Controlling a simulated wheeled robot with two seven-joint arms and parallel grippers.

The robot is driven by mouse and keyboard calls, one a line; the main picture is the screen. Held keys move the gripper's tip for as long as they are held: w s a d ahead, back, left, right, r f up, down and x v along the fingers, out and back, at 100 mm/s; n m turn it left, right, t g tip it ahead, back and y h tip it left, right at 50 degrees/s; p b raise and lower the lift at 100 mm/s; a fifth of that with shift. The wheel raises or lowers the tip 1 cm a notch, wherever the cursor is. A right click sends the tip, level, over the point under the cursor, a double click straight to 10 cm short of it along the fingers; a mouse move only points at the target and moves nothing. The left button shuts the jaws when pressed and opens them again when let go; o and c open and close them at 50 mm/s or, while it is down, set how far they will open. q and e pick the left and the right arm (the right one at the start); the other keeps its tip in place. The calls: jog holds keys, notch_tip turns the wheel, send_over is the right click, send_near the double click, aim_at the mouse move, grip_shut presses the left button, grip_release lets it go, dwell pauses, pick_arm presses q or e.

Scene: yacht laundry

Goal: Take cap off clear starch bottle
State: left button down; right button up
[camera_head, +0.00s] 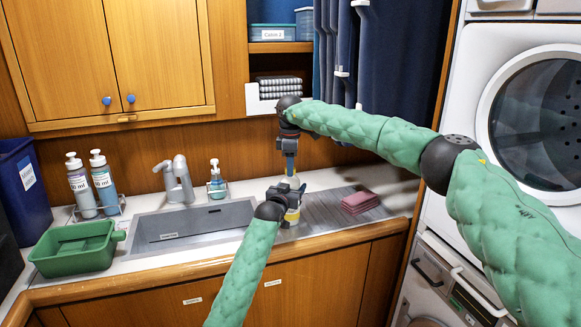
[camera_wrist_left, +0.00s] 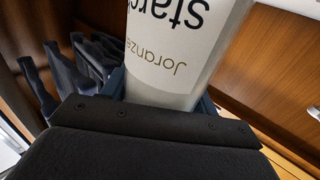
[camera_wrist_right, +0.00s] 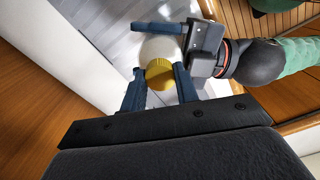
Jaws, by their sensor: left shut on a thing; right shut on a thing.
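The starch bottle (camera_wrist_left: 178,60) is white with dark lettering and fills the middle of the left wrist view, between my left fingers. In the head view my left gripper (camera_head: 288,190) is shut on it above the counter by the sink, and mostly hides it. My right gripper (camera_wrist_right: 160,88) points down from above and is shut on the round yellow cap (camera_wrist_right: 159,74). The bottle's white body (camera_wrist_right: 160,47) shows just beyond the cap. I cannot tell whether the cap still touches the bottle neck.
A steel sink (camera_head: 190,226) with a tap (camera_head: 176,180) lies left of the grippers. A soap pump (camera_head: 216,181) stands behind it. Folded pink cloths (camera_head: 360,202) lie to the right on the drainboard. A green tub (camera_head: 76,248) and two pump bottles (camera_head: 103,182) stand at left.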

jog(key=n, duration=0.3)
jog(key=shift+d+n, duration=0.1)
jog(key=shift+n, duration=0.2)
jog(key=n, duration=0.4)
jog(key=shift+w, duration=0.1)
jog(key=n, duration=0.6)
jog(key=shift+r+n, duration=0.1)
jog(key=shift+n, duration=0.3)
jog(key=n, duration=0.8)
jog(key=shift+w, duration=0.1)
jog(key=n, duration=1.9)
jog(key=shift+n, duration=0.4)
jog(key=n, duration=1.1)
jog(key=shift+r, duration=0.1)
jog(key=shift+r, duration=0.2)
